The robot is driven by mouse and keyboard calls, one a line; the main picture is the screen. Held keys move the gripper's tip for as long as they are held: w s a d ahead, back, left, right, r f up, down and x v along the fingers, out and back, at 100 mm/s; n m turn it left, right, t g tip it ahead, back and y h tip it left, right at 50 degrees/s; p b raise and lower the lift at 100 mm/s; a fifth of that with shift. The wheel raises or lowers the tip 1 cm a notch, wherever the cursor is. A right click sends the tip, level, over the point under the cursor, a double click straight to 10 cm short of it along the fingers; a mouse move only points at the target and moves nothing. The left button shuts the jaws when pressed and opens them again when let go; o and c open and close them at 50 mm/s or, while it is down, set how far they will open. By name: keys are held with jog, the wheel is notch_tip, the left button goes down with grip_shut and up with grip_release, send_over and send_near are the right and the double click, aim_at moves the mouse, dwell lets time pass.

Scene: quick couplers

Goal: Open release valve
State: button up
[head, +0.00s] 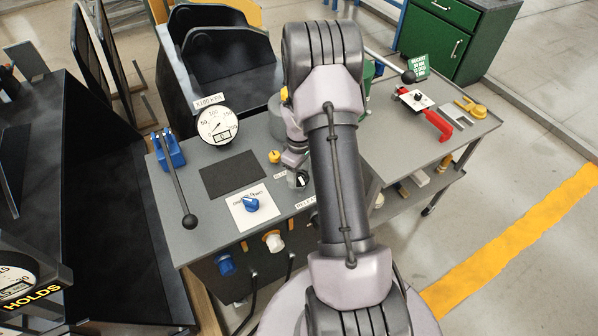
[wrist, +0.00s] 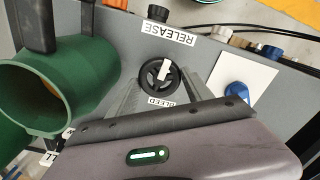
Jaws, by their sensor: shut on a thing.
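A small black handwheel with a white bar across it (wrist: 161,76) stands on the grey bench between the labels RELEASE (wrist: 167,33) and BLEED (wrist: 161,102). It also shows in the head view (head: 299,182), partly hidden by my arm. My gripper (wrist: 160,84) is shut on the handwheel, with one grey finger on each side of it in the wrist view. In the head view my gripper (head: 294,163) points down at the bench, its fingertips hard to make out. The white bar stands nearly upright in the wrist view, slightly tilted.
A blue knob (head: 251,204) sits on a white card beside the handwheel. A round gauge (head: 217,126) and a black lever (head: 179,187) stand further left. A green cylinder (wrist: 75,85) is close to my gripper. Coloured fittings (head: 273,241) line the bench front. A red handle (head: 438,126) lies right.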

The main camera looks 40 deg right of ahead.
aim_at(299, 176)
jog(key=shift+n, duration=0.6)
jog(key=o, duration=1.4)
jog(key=shift+r, duration=0.1)
notch_tip(299, 176, up, 17)
jog(key=p, duration=0.4)
jog(key=shift+r+p, duration=0.15)
jog(key=shift+p, duration=0.2)
